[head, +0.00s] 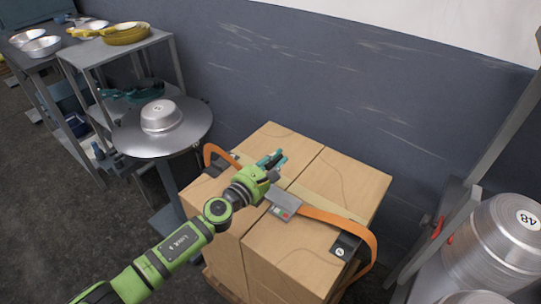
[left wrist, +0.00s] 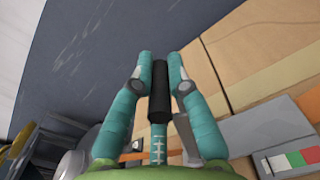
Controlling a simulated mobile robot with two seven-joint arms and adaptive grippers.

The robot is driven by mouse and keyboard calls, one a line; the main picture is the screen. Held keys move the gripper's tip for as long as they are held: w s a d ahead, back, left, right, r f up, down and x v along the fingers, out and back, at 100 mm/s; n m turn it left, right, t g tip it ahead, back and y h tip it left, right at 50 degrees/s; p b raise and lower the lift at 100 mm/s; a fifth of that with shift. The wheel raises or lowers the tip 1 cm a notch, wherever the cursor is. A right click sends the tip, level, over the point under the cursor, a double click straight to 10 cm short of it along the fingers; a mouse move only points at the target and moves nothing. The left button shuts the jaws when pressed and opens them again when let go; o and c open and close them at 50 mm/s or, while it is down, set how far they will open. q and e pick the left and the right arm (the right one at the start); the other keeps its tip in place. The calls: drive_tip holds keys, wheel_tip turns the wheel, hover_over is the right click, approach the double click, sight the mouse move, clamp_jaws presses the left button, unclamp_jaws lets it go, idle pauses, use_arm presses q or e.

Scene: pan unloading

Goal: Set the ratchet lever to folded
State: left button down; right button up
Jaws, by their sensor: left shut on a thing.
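The ratchet (head: 284,206) is a grey metal block with small coloured patches, on an orange strap (head: 325,216) across the top of the cardboard boxes. It also shows at the lower right of the left wrist view (left wrist: 285,140). My left gripper (head: 277,158) is just behind and left of the ratchet, above the boxes. Its teal fingers are shut around the lever's black grip (left wrist: 160,90), which lies between both fingertips in the left wrist view. The gripper mostly hides the lever in the head view. I cannot tell the lever's exact angle. My right gripper is not in view.
Cardboard boxes (head: 350,185) stand against the dark wall. A round table (head: 190,135) with an upturned pan (head: 160,115) is behind left. A shelf (head: 120,47) with yellow pans is farther left. Stacked metal pans (head: 500,240) stand at the right.

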use_arm(q)
drive_tip(key=shift+s+d+f+m, duration=0.4)
drive_tip(key=shift+d+m, duration=0.15)
drive_tip(key=shift+m, duration=0.25)
drive_tip(key=shift+s+d+f+m, duration=0.4)
drive_tip(key=shift+d+m, duration=0.2)
drive_tip(key=shift+m, duration=0.2)
drive_tip(key=shift+s+d+f+m, duration=0.35)
drive_tip(key=shift+d+m, duration=0.2)
drive_tip(key=shift+m, duration=0.25)
drive_tip(key=shift+f, duration=0.1)
